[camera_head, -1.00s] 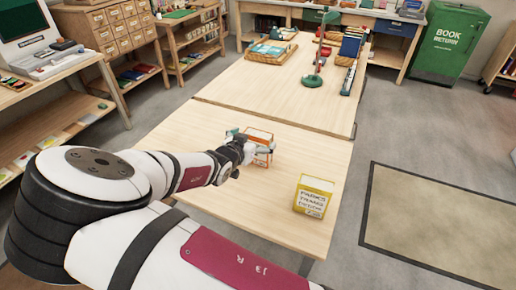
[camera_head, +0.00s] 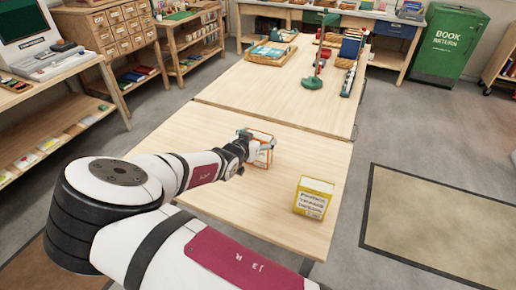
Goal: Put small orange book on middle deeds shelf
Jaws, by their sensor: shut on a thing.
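A small orange and white book (camera_head: 262,155) stands upright on the near wooden table. My gripper (camera_head: 258,145) is shut on it from the left, with its fingers about the book's sides. The arm hides part of the book's left side, and I cannot tell whether the book's foot touches the tabletop. I cannot make out which shelf in view is the middle deeds shelf.
A yellow book (camera_head: 314,197) stands on the near table (camera_head: 207,130) to the right of my gripper. A green lamp (camera_head: 314,80) and a tray (camera_head: 268,54) are on the far table. Wooden shelving (camera_head: 50,140) stands at the left. A green book return bin (camera_head: 452,42) is at the back right.

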